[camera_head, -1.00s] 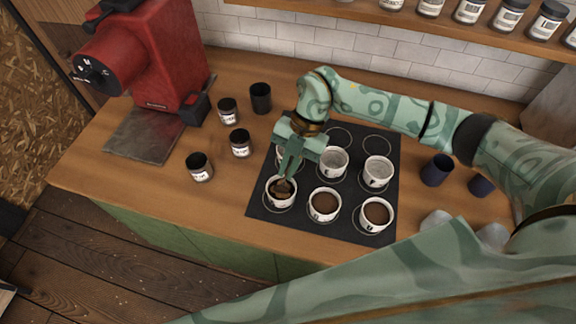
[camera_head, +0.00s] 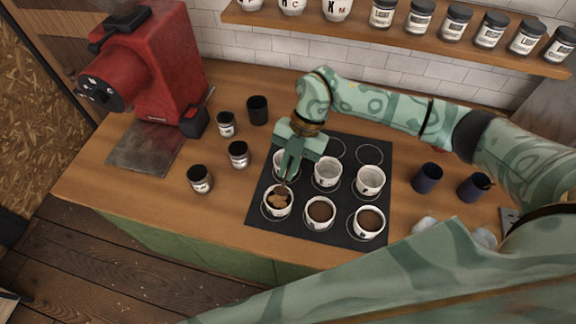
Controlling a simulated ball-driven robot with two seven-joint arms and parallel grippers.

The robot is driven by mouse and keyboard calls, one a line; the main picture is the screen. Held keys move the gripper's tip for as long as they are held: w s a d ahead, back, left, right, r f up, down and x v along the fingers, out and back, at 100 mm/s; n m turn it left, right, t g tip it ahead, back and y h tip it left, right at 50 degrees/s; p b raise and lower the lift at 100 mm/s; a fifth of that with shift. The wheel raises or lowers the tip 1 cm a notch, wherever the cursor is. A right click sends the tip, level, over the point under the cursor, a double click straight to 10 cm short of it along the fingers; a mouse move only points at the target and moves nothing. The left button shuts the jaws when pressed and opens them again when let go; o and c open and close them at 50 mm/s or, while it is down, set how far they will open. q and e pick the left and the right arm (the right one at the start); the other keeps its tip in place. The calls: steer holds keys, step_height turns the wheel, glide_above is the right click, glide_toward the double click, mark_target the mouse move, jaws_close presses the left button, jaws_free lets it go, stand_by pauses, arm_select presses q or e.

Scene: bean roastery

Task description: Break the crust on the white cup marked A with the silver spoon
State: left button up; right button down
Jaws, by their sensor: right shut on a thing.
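My right gripper (camera_head: 288,178) is shut, pointing down just behind the front-left white cup (camera_head: 278,213) on the black mat. A short dark piece below its fingertips looks like part of the spoon (camera_head: 285,185); the rest is hidden or too small to make out. The front-left cup holds dark brown coffee with a lighter tan, broken patch on its surface. The cup labels are too small to read, so I cannot tell which is A. My left gripper is not in view.
Two more front cups (camera_head: 319,226) (camera_head: 367,236) hold smooth brown coffee. Paler cups (camera_head: 326,184) (camera_head: 369,194) stand behind, one partly hidden by my gripper. Dark tumblers (camera_head: 428,178) stand right of the black mat (camera_head: 268,231). Small jars (camera_head: 200,180) and a red grinder (camera_head: 165,70) stand left.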

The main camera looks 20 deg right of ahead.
stand_by(0.3)
step_height(320, 180, up, 5)
steer(key=p, duration=0.4)
steer(key=shift+r+p, duration=0.1)
steer(key=shift+p, duration=0.2)
steer(key=shift+w, duration=0.1)
